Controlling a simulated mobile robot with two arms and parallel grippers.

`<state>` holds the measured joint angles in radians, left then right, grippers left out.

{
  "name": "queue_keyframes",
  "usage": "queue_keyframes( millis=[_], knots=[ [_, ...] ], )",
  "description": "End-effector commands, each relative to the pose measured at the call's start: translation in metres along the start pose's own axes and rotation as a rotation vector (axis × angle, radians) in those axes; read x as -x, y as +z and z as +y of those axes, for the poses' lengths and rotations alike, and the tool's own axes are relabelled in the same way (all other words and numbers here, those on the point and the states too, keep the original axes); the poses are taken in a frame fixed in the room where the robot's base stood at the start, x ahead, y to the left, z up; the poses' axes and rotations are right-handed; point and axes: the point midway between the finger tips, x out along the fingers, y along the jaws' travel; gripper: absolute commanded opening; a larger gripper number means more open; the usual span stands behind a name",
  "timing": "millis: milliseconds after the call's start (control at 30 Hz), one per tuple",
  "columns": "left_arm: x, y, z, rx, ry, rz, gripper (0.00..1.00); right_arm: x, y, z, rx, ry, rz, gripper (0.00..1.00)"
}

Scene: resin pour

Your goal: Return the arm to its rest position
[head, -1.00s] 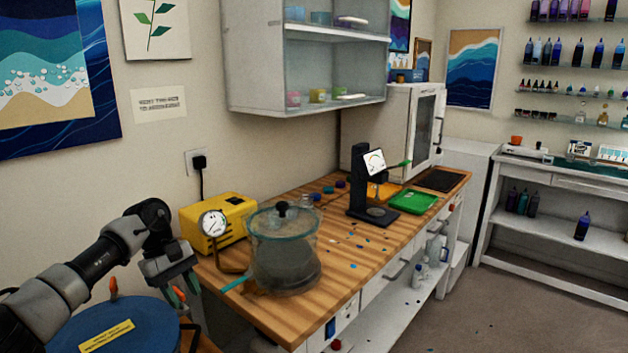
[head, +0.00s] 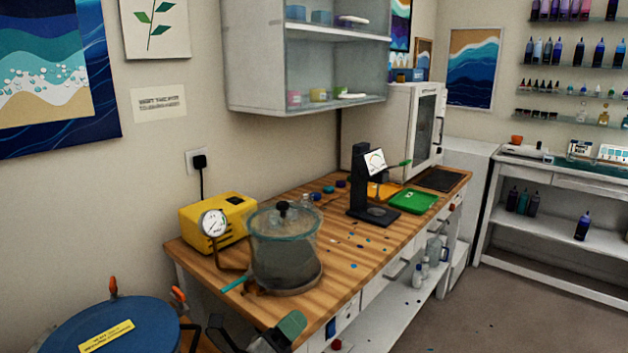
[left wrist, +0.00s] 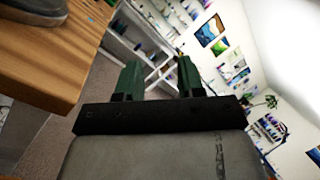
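My left gripper (head: 285,328) shows at the bottom edge of the head view, in front of the near end of the wooden bench (head: 345,273). Most of its arm is out of the picture. In the left wrist view its two dark green fingers (left wrist: 158,78) stand apart with nothing between them, so it is open and empty. They point out over the floor, with the bench edge to their left. My right gripper is in neither view.
A clear vacuum chamber (head: 285,250) stands on the bench's near end beside a yellow pump (head: 217,222). A blue round lid (head: 85,325) with orange handles is at lower left. A black stand (head: 362,185) and green tray (head: 413,201) are farther back. The floor at right is clear.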

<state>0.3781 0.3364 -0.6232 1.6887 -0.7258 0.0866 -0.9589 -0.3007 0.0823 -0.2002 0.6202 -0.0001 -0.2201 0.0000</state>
Motion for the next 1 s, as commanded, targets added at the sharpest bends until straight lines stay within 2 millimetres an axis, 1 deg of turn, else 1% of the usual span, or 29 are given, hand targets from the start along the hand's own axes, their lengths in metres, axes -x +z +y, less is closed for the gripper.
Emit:
queue_keyframes(
  millis=[33, 67, 100, 167, 200, 267, 300, 367, 400, 500, 600, 700, 800, 1000],
  knots=[
    [0.017, 0.0, 0.006, 0.167, 0.08, -0.092, 0.38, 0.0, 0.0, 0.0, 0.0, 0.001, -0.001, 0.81],
    [0.027, 0.002, 0.012, 0.268, 0.131, -0.149, 0.38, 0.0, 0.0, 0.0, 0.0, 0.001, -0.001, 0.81],
    [0.043, 0.003, 0.02, 0.403, 0.201, -0.226, 0.38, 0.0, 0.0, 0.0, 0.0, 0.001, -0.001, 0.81],
    [0.07, 0.002, 0.032, 0.602, 0.306, -0.342, 0.38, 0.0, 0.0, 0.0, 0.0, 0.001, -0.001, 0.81],
    [0.09, -0.001, 0.04, 0.734, 0.377, -0.42, 0.38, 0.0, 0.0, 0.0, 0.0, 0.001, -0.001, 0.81],
    [0.123, -0.008, 0.051, 0.924, 0.489, -0.539, 0.38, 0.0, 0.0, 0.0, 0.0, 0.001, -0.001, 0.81],
    [0.146, -0.014, 0.057, 1.045, 0.562, -0.619, 0.38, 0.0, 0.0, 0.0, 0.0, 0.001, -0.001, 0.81],
    [0.18, -0.026, 0.062, 1.212, 0.668, -0.735, 0.38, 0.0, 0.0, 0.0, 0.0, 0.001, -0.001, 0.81],
    [0.202, -0.035, 0.064, 1.305, 0.735, -0.806, 0.38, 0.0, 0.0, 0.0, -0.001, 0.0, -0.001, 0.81],
    [0.245, -0.053, 0.062, 1.483, 0.87, -0.955, 0.38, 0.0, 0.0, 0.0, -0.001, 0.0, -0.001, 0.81],
    [0.279, -0.069, 0.055, 1.606, 0.978, -1.073, 0.38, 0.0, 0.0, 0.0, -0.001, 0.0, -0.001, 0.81],
    [0.307, -0.082, 0.046, 1.698, 1.074, -1.178, 0.38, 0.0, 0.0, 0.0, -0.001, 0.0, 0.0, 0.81],
    [0.332, -0.094, 0.035, 1.77, 1.159, -1.274, 0.38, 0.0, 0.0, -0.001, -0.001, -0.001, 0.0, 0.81],
    [0.376, -0.114, 0.009, 1.874, 1.322, -1.452, 0.38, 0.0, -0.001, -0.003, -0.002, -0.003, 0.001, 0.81]
  ],
)
